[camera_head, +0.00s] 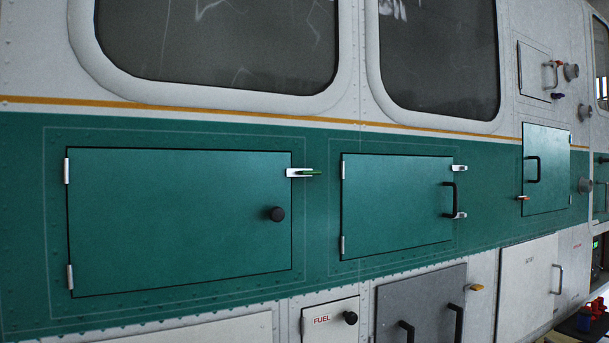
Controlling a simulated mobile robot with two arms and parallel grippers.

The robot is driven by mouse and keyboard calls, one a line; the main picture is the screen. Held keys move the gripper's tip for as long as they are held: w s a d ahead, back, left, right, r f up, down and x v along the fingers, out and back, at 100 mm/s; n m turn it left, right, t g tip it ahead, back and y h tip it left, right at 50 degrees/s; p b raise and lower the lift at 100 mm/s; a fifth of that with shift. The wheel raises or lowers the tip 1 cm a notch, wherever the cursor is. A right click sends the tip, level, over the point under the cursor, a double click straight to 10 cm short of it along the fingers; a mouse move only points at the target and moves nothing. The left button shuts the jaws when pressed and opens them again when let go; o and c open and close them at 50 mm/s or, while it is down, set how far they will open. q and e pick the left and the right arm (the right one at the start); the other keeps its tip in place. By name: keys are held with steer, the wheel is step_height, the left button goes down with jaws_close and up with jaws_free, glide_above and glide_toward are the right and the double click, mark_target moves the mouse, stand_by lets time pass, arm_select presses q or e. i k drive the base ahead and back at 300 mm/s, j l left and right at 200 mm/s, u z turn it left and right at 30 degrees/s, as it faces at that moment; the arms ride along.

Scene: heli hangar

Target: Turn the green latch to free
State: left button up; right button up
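The green latch (311,173) is a thin green handle on a pale metal plate at the upper right edge of the large green hatch door (180,222). It lies roughly horizontal, pointing right across the door's edge. The door is closed, with a round black knob (276,214) at its right and two hinges on its left edge. Neither of my grippers shows in the head view.
A second green door (393,205) with a black bar handle (453,200) and two pale catches sits to the right. Below are a FUEL door (330,322) and a grey door (420,306). A green panel (546,170) with a red latch (523,198) is farther right. Nothing blocks the latch in view.

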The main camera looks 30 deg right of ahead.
mark_target(304, 172)
steer(key=l+z, duration=0.15)
steer(key=z, duration=0.3)
steer(key=l+z, duration=0.15)
steer(key=z, duration=0.35)
